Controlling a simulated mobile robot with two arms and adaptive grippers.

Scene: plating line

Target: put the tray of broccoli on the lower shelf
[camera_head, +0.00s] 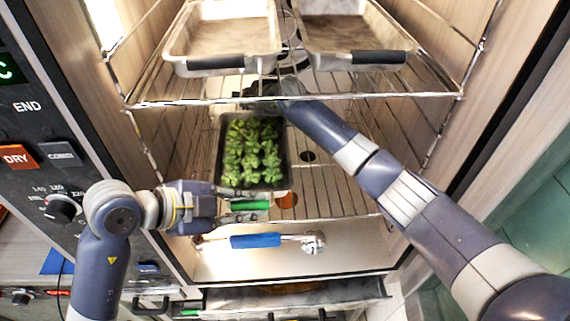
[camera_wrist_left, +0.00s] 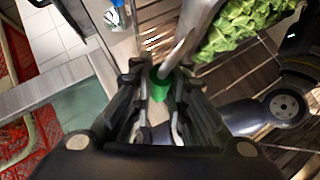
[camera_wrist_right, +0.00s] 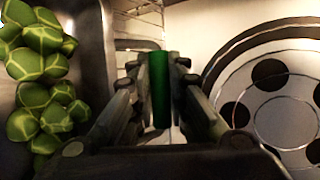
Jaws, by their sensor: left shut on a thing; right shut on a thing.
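The dark tray (camera_head: 284,160) of green broccoli (camera_head: 252,150) is inside the oven, level over the lower wire shelf (camera_head: 335,190). I cannot tell whether it touches the shelf. My left gripper (camera_head: 236,206) is shut on the green handle (camera_head: 250,205) at the tray's near end; the handle also shows in the left wrist view (camera_wrist_left: 160,84). My right gripper (camera_head: 262,93) reaches to the far end, partly hidden behind the upper shelf's front. The right wrist view shows it shut on a second green handle (camera_wrist_right: 160,88), with broccoli (camera_wrist_right: 40,75) alongside.
The upper wire shelf (camera_head: 300,98) holds two metal trays with black handles, one at left (camera_head: 180,45) and one at right (camera_head: 400,38). A round perforated plate (camera_wrist_right: 270,95) is near my right gripper. A blue-gripped utensil (camera_head: 255,240) lies below the lower shelf's front. The lower shelf's right side is clear.

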